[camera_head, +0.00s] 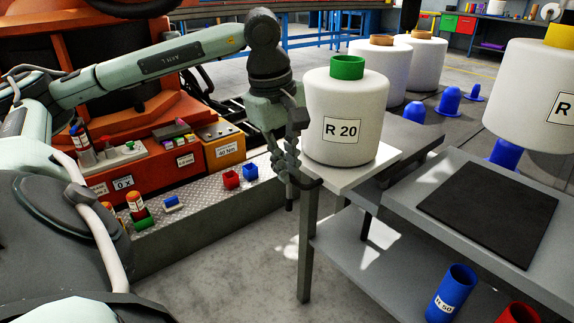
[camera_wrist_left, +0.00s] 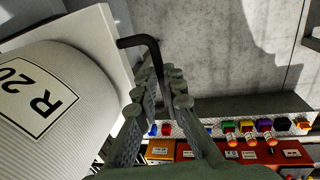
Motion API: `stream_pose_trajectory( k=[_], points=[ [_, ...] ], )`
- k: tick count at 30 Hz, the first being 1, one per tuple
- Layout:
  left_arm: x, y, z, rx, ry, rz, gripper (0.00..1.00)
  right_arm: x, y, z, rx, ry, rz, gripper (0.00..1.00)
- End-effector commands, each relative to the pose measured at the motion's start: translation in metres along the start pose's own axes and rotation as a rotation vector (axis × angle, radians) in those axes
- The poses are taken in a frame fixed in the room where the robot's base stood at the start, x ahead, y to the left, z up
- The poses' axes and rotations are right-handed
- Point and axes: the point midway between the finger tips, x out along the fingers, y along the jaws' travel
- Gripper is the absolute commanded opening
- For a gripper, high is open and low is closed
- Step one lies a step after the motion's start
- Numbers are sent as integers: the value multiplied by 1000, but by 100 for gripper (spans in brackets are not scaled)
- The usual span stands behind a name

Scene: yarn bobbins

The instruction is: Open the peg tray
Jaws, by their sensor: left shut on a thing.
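The peg tray is a light grey slab (camera_head: 348,180) on a grey stand, with the white bobbin R 20 (camera_head: 323,90) upright on it. In the left wrist view the tray's pale edge (camera_wrist_left: 122,40) shows beside the bobbin (camera_wrist_left: 72,90). A black bent handle (camera_wrist_left: 140,41) sticks out from that edge. My left gripper (camera_head: 290,172) is at the tray's left edge, beside the bobbin. In the left wrist view its fingers (camera_wrist_left: 164,88) are closed around the handle. The handle's lower part is hidden between the fingers. My right gripper is not in view.
More white bobbins (camera_head: 427,62) stand behind, with blue pegs (camera_head: 450,101) near them. A black mat (camera_head: 489,212) lies on the grey table at right. Blue (camera_head: 451,292) and red tubes are on the lower shelf. Bare floor (camera_head: 235,260) lies in front of the tray.

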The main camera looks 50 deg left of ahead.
Motion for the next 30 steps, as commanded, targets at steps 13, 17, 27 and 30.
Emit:
stream_pose_trajectory(
  k=[13,17,27,30],
  points=[
    [0,0,0,0,0,0,31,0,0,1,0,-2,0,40],
    [0,0,0,0,0,1,31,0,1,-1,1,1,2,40],
    [-51,3,1,0,-4,10,31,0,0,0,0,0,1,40],
    [-74,2,1,2,-4,10,31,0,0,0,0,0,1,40]
  ],
)
